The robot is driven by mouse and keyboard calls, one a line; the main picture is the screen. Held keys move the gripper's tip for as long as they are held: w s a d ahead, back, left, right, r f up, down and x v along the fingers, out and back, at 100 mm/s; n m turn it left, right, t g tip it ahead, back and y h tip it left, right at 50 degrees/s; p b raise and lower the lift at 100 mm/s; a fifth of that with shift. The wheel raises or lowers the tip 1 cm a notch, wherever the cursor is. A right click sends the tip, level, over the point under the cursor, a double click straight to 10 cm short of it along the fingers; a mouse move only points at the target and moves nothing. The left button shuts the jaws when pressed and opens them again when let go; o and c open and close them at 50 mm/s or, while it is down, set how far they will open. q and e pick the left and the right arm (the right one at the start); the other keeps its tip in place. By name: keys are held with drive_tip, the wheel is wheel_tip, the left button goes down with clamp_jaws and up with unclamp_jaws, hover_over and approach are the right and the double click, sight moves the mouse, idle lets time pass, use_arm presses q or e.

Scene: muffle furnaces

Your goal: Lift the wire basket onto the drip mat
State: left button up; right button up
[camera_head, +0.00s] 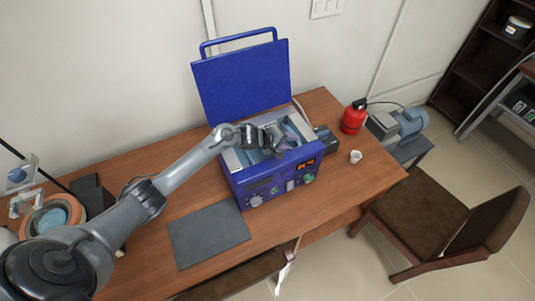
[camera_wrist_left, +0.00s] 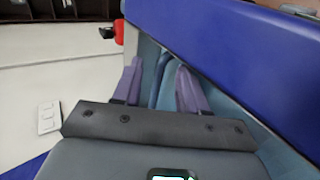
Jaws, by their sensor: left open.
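The dark grey drip mat (camera_head: 208,235) lies flat and bare on the wooden table, left of the blue bath unit (camera_head: 280,180), whose lid (camera_head: 242,80) stands raised behind it. My left gripper (camera_head: 276,140) is over the unit's open top, reaching into the tub. In the left wrist view my left gripper (camera_wrist_left: 158,82) has its two fingers apart, with a thin blue bar (camera_wrist_left: 157,78) showing between them. I cannot tell whether this bar belongs to the wire basket. The basket is not clearly visible; my gripper and the tub walls hide the inside. My right gripper is not in view.
A small white cup (camera_head: 355,157) and a red canister (camera_head: 353,117) stand right of the unit. A blue-grey pump (camera_head: 402,124) is beyond the table's right end. A brown chair (camera_head: 420,212) stands at the right. The table around the mat is clear.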

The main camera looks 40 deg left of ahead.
use_arm(q)
drive_tip(key=shift+w+d+f, duration=0.2)
drive_tip(key=shift+w+f, duration=0.25)
drive_tip(key=shift+w, duration=0.1)
clamp_jaws()
